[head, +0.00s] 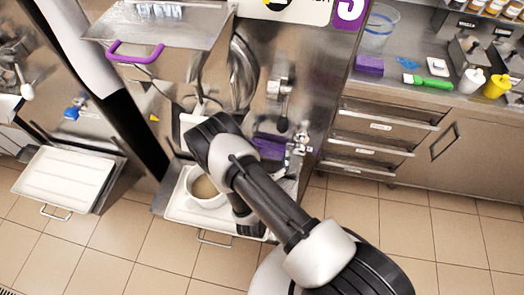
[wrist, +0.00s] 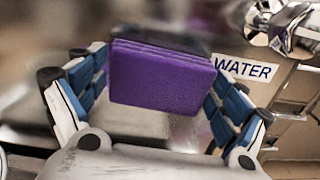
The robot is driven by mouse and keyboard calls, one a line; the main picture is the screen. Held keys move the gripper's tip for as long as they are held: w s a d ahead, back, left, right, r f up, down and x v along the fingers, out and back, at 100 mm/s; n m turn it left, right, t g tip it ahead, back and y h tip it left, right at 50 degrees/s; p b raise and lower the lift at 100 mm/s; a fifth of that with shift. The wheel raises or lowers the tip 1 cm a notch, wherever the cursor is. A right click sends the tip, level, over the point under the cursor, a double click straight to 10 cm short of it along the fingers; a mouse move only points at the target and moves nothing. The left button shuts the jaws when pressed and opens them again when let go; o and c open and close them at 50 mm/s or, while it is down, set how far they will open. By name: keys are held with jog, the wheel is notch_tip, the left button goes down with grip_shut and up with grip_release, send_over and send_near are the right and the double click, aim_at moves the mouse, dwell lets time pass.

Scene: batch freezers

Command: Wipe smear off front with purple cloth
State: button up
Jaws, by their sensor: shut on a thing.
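My gripper (wrist: 158,80) is shut on a folded purple cloth (wrist: 160,76), with blue-padded fingers on both sides of it. In the head view the purple cloth (head: 268,149) shows just right of my wrist, close to the steel front of the freezer (head: 300,95). My wrist hides the fingers there. Whether the cloth touches the front I cannot tell. I cannot make out a smear; the surface behind the cloth is blurred in the wrist view, and my arm covers part of the front.
A metal tap (wrist: 285,28) and a WATER label (wrist: 244,69) are close right of the cloth. Below my wrist, a white tub (head: 207,190) stands on a tray (head: 184,213). Another purple block (head: 369,65) lies on the right counter. The tiled floor at front left is clear.

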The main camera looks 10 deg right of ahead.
jog(key=shift+s+d, duration=0.15)
jog(key=shift+d, duration=0.45)
jog(key=w+a+b, duration=0.3)
jog(key=a, duration=0.7)
jog(key=shift+w, duration=0.35)
jog(key=shift+s+a, duration=0.1)
jog(key=shift+v, duration=2.95)
jog(key=v, duration=0.3)
jog(key=shift+r, duration=0.1)
